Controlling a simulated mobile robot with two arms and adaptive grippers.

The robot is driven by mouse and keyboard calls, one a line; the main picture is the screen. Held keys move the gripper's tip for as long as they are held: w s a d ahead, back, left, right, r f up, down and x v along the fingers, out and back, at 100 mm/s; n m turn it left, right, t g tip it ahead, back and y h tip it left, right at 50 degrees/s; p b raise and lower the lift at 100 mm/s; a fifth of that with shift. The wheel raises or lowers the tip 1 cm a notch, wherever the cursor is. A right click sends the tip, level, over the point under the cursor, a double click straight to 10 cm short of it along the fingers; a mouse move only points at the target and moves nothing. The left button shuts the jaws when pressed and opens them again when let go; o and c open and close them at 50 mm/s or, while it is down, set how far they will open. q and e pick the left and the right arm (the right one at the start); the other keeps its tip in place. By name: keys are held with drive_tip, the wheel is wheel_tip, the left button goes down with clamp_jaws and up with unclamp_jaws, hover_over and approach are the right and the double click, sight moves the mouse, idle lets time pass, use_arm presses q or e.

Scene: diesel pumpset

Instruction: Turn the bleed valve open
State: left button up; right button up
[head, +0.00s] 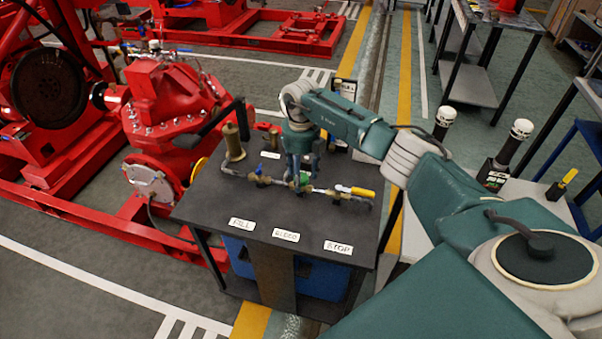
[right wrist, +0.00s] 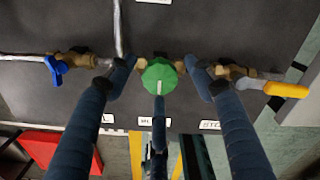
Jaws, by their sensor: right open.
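The bleed valve is the middle valve of a pipe row on the black table; its green knob (head: 304,180) shows below my right gripper (head: 302,172) in the head view. In the right wrist view the green knob (right wrist: 158,75) lies between the spread dark fingers of my right gripper (right wrist: 160,70), which is open. One finger is on the left, one on the right and one below the knob. Whether any finger touches it I cannot tell. The knob bears a pale line pointing down in the wrist view. My left gripper is not in view.
A blue-handled valve (right wrist: 56,70) sits left of the knob and a yellow-handled valve (right wrist: 287,90) sits right. White labels lie along the near part of the black table (head: 210,205). A brass cylinder (head: 233,142) stands at the table's left, near the red pump (head: 165,100).

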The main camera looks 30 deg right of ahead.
drive_tip(key=c, duration=1.2)
drive_tip(key=shift+o, duration=0.2)
